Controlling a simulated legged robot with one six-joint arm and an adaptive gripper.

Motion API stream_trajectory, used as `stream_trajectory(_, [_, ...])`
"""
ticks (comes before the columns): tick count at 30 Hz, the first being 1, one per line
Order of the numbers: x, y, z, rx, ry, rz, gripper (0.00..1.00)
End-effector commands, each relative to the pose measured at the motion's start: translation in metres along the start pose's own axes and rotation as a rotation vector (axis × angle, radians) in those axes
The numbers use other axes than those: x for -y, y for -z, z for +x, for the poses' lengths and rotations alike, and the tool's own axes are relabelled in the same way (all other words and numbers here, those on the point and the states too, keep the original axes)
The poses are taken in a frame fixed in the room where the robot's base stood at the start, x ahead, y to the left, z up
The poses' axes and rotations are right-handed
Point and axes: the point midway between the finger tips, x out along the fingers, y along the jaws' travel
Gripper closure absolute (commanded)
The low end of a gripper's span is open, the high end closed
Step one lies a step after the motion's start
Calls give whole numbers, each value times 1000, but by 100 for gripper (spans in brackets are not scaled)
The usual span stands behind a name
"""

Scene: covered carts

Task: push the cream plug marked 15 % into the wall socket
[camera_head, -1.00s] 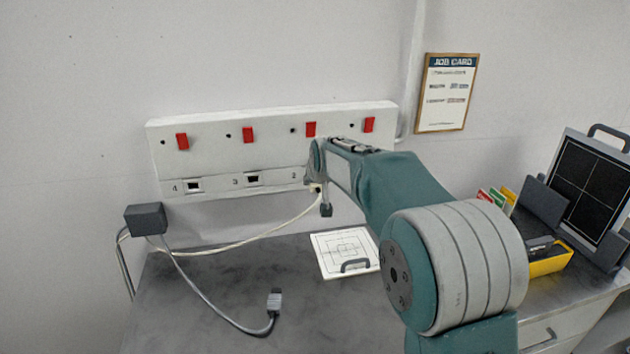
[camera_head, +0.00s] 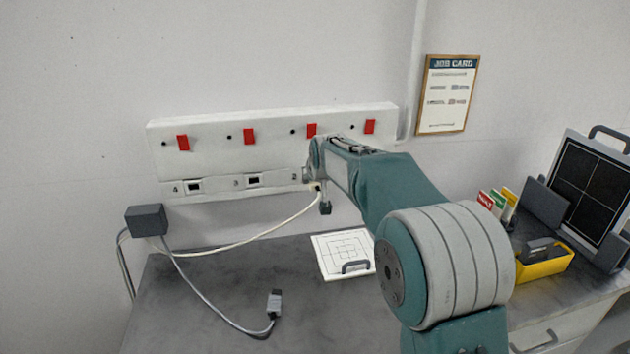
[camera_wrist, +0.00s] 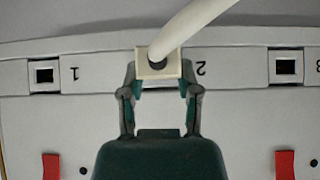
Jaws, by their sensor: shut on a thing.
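My gripper (camera_wrist: 160,78) is shut on the cream plug (camera_wrist: 158,65), seen from behind with its cable leading away. In the wrist view the plug covers the opening beside the number 2 on the wall socket strip (camera_wrist: 232,78). In the head view the plug (camera_head: 316,187) is a small cream patch below my wrist, and my gripper is mostly hidden by my arm. No 15 % mark is readable. I cannot tell how deep the plug sits in the socket, as its front is hidden.
Sockets 3 (camera_head: 253,180) and 4 (camera_head: 194,187) are empty. A grey box (camera_head: 146,219) carries the cream cable and a grey cable ending in a grey plug (camera_head: 274,303) on the bench. A white panel with a handle (camera_head: 343,255) and a yellow bin (camera_head: 545,266) lie nearby.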

Motion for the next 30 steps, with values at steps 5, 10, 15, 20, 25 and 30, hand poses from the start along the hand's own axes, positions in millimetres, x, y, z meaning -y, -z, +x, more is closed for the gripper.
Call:
stream_trajectory(5, [0, 3, 3, 0, 0, 0, 100])
stream_trajectory(10, [0, 5, 6, 0, 0, 0, 100])
stream_trajectory(15, [0, 8, 8, -1, 0, 0, 100])
stream_trajectory(20, [0, 11, 10, -1, 0, 0, 100])
stream_trajectory(25, [0, 13, 13, 0, 0, 0, 100])
stream_trajectory(30, [0, 14, 14, -1, 0, 0, 35])
